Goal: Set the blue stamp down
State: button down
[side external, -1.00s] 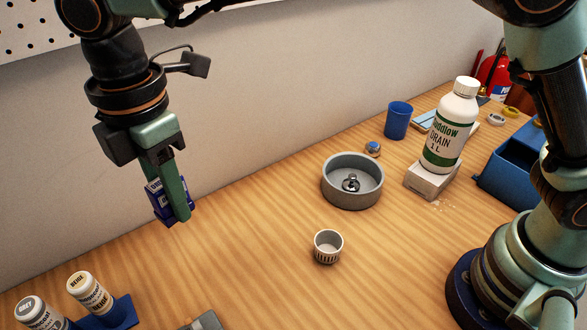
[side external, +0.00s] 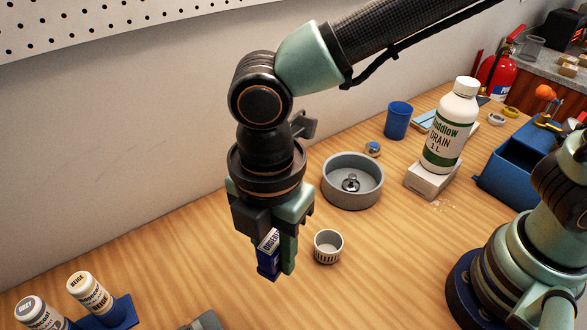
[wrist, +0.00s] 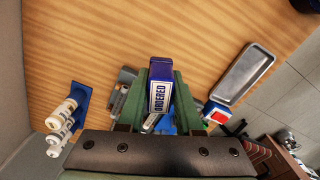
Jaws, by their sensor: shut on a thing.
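The blue stamp (side external: 266,262) is a dark blue block with a white label, held upright between the fingers of my gripper (side external: 277,266). In the side view my gripper hangs over the wooden table, left of a small white ribbed cup (side external: 328,247). The stamp seems to be above the table, but its exact height is hard to judge.
A white bottle (side external: 450,130) stands on a pale block behind. Paint bottles (side external: 90,291) stand at the front left. A metal tray (wrist: 243,75) and a red-and-blue item (wrist: 215,113) show in the wrist view.

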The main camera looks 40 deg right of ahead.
aim_at(279, 313)
notch_tip(279, 313, down, 16)
jog(key=shift+r, duration=0.2)
jog(key=shift+f, duration=0.1)
dwell(0.3)
jog(key=c, duration=0.6)
grip_release()
